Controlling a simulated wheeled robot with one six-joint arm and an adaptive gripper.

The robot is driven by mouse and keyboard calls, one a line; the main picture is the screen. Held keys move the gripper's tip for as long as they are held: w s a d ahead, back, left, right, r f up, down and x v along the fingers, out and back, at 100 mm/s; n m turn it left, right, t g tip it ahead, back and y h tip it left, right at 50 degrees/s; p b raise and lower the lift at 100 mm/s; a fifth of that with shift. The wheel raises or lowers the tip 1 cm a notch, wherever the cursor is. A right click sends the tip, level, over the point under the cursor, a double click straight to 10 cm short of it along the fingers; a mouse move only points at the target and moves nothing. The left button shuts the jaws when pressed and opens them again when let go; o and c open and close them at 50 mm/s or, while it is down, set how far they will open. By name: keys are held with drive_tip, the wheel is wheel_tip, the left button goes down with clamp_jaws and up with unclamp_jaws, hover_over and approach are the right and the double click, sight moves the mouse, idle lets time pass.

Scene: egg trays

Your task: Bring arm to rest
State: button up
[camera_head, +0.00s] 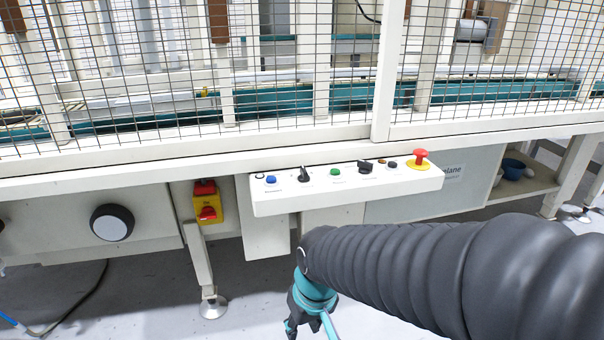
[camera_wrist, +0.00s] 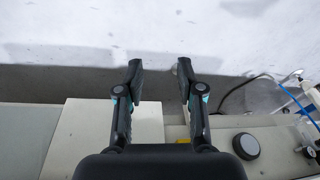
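My arm, in a black ribbed sleeve, reaches in from the right of the head view and bends down below the control panel. My gripper (camera_head: 310,328) hangs at the bottom edge of the head view, partly cut off. In the wrist view my gripper (camera_wrist: 160,80) shows two black fingers with teal joints, spread apart with nothing between them. The grey floor (camera_wrist: 150,35) lies beyond the fingertips.
A white control panel (camera_head: 310,203) with buttons and a red emergency knob (camera_head: 421,158) stands just above my arm. A yellow and red switch (camera_head: 207,203) and a round black knob (camera_head: 112,222) are left. A wire mesh fence (camera_head: 280,110) runs behind. Open floor lies below.

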drive_tip(key=s+d+r+m+t, duration=0.2)
drive_tip(key=s+d+r, duration=0.1)
drive_tip(key=d+r, duration=0.2)
drive_tip(key=s+d+r+m+t+h, duration=0.1)
drive_tip(key=s+d+r+m+t, duration=0.1)
drive_tip(key=d+r, duration=0.4)
drive_tip(key=d+m, duration=0.1)
drive_tip(key=d, duration=0.3)
drive_tip(key=shift+s+d+r+h, duration=0.2)
drive_tip(key=shift+s+h, duration=0.1)
drive_tip(key=shift+s, duration=0.1)
